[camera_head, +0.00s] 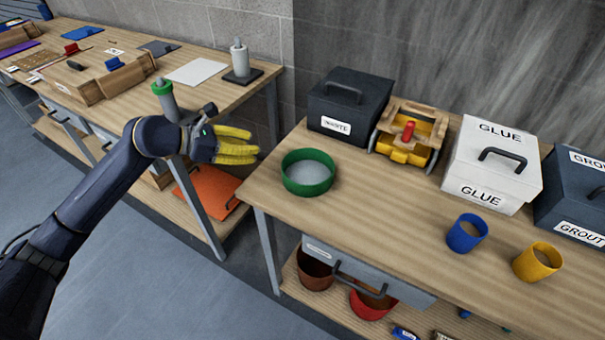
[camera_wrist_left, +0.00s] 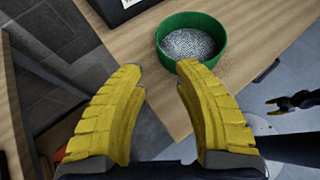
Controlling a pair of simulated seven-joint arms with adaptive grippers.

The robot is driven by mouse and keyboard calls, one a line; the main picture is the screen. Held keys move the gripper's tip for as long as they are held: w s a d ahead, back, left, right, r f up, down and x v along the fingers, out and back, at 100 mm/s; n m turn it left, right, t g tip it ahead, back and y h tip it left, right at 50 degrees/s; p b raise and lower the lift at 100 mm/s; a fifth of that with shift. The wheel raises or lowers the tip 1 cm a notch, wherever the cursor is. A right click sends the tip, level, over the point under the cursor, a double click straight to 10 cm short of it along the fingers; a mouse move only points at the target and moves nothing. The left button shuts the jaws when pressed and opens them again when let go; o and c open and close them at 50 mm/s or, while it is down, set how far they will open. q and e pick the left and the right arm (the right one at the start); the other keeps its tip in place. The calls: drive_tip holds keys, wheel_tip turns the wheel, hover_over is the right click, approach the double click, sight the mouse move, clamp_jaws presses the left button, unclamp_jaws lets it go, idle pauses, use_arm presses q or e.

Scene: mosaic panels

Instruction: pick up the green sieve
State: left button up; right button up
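The green sieve (camera_head: 307,187) is a round green ring with a grey mesh bottom. It sits upright at the left end of the right-hand workbench, and shows at the top of the left wrist view (camera_wrist_left: 215,22). My left gripper (camera_head: 257,153) has yellow fingers and hovers left of the sieve, near the bench's left edge. In the left wrist view its fingers (camera_wrist_left: 162,72) are spread with nothing between them, and the sieve lies just beyond the fingertips, not held. A small dark shape with yellow tips, probably my right gripper (camera_wrist_left: 290,102), shows at the right of that view; its opening is unclear.
A dark waste box (camera_head: 347,108) stands behind the sieve. A yellow wooden-handled carrier (camera_head: 410,133), white glue box (camera_head: 492,165), blue cup (camera_head: 466,233) and yellow cup (camera_head: 537,261) are to the right. Bare bench (camera_head: 380,215) lies right of the sieve. A gap separates the benches.

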sight(308, 172)
use_arm(q)
drive_tip(key=x, duration=1)
drive_tip(key=shift+w+x, duration=0.1)
drive_tip(key=shift+x, duration=1.5)
drive_tip(key=shift+w+x, duration=0.15)
drive_tip(key=shift+x, duration=1.45)
drive_tip(key=shift+a, duration=0.1)
clamp_jaws()
